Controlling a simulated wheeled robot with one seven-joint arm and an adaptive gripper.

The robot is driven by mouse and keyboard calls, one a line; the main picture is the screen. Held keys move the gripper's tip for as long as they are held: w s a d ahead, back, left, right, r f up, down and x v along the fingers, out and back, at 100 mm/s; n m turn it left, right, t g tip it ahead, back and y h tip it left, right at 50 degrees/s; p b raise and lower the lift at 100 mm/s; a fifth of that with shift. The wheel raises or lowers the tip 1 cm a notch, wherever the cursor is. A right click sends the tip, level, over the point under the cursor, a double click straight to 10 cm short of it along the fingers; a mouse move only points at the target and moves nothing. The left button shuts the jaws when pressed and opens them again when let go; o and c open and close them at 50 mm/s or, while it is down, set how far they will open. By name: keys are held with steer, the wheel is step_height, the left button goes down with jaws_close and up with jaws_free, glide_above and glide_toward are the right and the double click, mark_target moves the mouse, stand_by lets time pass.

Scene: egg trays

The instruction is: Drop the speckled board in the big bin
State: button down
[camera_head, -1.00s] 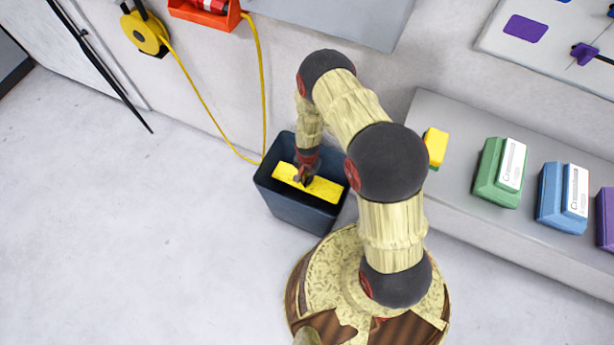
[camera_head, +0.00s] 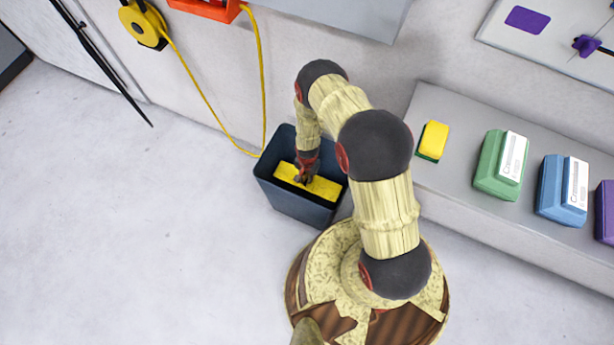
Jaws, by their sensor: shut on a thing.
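A yellow board (camera_head: 323,188), with faint darker marks on it, lies inside the mouth of the dark blue-grey bin (camera_head: 297,208). My gripper (camera_head: 304,178) reaches down into the bin and is shut on the board near its middle. The board sits below the bin's rim, inside its walls. The fingertips are small and partly hidden against the board. I cannot tell whether the board touches the bin's walls or floor.
A grey ledge (camera_head: 470,195) at right holds a yellow-and-green sponge (camera_head: 433,141), a green box (camera_head: 500,165), a blue box (camera_head: 562,190) and a purple one. A yellow cable (camera_head: 201,95) hangs by the wall behind the bin. The floor at left is clear.

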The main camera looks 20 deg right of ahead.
steer(key=shift+f, duration=0.15)
steer(key=c, duration=1.9)
jaws_free()
step_height(320, 180, up, 12)
